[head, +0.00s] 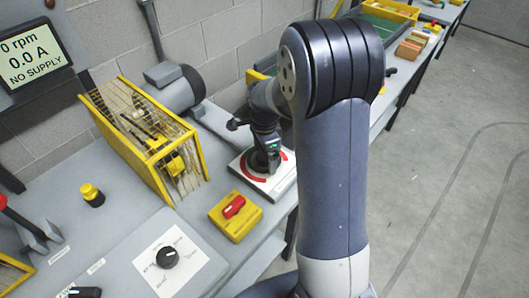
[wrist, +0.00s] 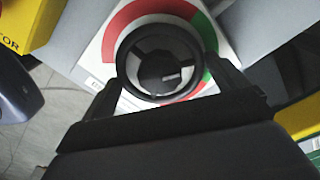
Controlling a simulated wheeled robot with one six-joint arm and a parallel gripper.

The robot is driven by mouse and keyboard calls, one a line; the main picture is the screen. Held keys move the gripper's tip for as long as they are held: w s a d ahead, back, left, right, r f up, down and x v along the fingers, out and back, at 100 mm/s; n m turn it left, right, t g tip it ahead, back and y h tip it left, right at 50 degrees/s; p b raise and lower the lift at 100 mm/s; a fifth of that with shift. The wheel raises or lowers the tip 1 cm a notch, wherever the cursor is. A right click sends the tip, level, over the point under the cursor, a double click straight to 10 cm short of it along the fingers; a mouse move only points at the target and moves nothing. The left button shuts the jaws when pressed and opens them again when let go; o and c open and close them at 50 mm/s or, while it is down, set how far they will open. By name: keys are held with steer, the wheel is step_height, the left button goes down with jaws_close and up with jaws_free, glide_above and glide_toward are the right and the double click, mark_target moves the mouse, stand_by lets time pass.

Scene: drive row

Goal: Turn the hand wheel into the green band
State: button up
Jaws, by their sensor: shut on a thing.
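The hand wheel (wrist: 143,90) is a black ring with a dark hub. It stands on a white plate (wrist: 92,52) that carries a red arc (wrist: 127,17) and a green band (wrist: 203,30). In the wrist view the green band shows at the wheel's upper right, partly behind the rim. My gripper (wrist: 163,66) has a finger on each side of the wheel and is shut on its rim. A small light mark shows near the hub; I cannot tell whether it is the pointer. In the head view my gripper (head: 265,143) is over the wheel and hides most of it.
A yellow box with a red switch (head: 234,207) sits in front of the plate. A yellow wire cage (head: 150,140) stands to the left. A black knob (head: 167,257) is on a nearer panel. The display (head: 32,48) reads 0 rpm, 0.0 A, NO SUPPLY. Open floor lies right.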

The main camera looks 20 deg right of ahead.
steer(key=shift+w+r, duration=0.1)
steer(key=o, duration=0.6)
steer(key=shift+o, duration=0.2)
step_height(320, 180, up, 11)
step_height(320, 180, down, 11)
steer(key=shift+f, duration=0.15)
stand_by(0.6)
